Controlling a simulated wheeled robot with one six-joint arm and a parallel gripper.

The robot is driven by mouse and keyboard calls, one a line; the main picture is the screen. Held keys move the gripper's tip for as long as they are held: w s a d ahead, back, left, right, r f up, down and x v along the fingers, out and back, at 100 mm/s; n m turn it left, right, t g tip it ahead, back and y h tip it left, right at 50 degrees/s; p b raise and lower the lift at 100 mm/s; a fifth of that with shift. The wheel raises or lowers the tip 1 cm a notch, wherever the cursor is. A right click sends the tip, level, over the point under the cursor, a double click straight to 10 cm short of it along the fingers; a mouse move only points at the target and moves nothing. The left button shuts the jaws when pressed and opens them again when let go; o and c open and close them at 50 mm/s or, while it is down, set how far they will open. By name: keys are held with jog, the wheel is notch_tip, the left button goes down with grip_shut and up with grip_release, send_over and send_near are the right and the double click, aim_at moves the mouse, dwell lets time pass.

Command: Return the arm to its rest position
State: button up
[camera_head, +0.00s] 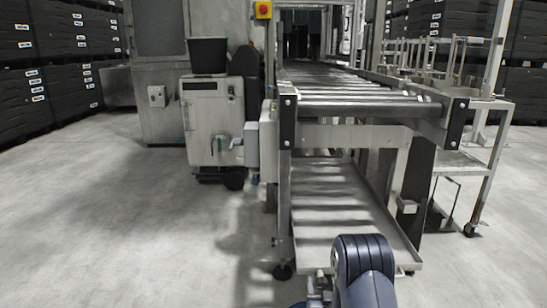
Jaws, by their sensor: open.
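My arm shows at the bottom centre-right of the head view as a dark blue-grey, rounded joint with ribbed edges. It is in front of the lower tray of the conveyor. My gripper does not show in this view, so its jaws and anything in them cannot be seen.
A metal roller conveyor (360,106) on legs runs back into the washer, with a low tray (412,256) beneath. A steel cabinet (213,122) with a black bin (207,55) stands left. A wheeled rack (458,160) stands right. Floor at left is clear.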

jog(key=shift+m, duration=0.8)
jog(key=shift+s, duration=0.2)
jog(key=shift+s+p, duration=0.45)
jog(key=shift+s, duration=0.95)
jog(key=shift+r, duration=0.1)
